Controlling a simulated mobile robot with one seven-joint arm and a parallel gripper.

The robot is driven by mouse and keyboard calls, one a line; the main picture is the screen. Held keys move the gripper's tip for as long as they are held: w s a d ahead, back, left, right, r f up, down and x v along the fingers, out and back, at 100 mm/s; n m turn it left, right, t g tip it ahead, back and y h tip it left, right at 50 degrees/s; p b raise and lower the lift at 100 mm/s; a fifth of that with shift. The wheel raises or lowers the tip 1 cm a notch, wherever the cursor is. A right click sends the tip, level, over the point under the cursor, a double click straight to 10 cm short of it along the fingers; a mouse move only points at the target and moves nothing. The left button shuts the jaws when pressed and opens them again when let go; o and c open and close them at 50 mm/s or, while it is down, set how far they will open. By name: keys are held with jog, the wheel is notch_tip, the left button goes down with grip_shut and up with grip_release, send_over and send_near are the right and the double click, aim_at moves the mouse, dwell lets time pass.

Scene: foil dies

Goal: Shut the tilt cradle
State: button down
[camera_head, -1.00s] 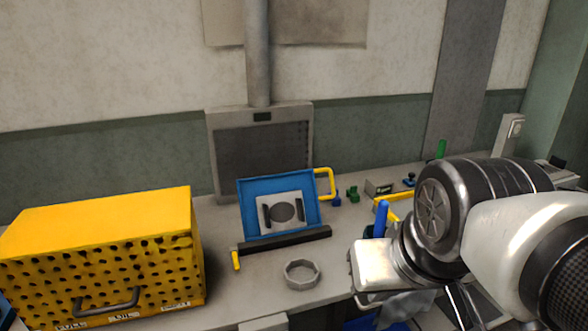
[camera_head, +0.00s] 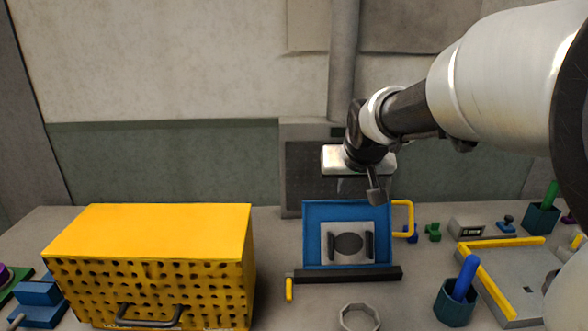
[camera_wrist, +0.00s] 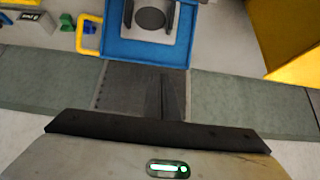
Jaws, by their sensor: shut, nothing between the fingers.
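The tilt cradle stands on the bench in the head view, its blue plate (camera_head: 312,235) raised and leaning back from a black bar (camera_head: 345,275) along its front edge. A grey fixture with a dark round disc (camera_head: 348,244) sits on the plate. A yellow handle (camera_head: 411,218) sticks out at its right side. In the wrist view the blue plate (camera_wrist: 118,48) and yellow handle (camera_wrist: 88,48) show at the top. My gripper (camera_head: 376,194) is shut and empty, above and behind the plate's top right edge; its fingers (camera_wrist: 168,92) point toward the plate in the wrist view.
A grey vent panel (camera_head: 300,175) stands against the wall behind the cradle. A large yellow perforated box (camera_head: 150,235) is at left. A grey ring (camera_head: 360,316), a teal cup (camera_head: 452,303) with a blue stick and a yellow-edged tray (camera_head: 500,285) stand in front and right.

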send_near(333, 201)
jog(key=s+x, duration=0.1)
jog(key=x, duration=0.4)
jog(key=shift+w+f+b, duration=0.4)
jog(key=shift+w+f, duration=0.15)
jog(key=shift+w, duration=0.3)
jog(key=shift+w, duration=0.1)
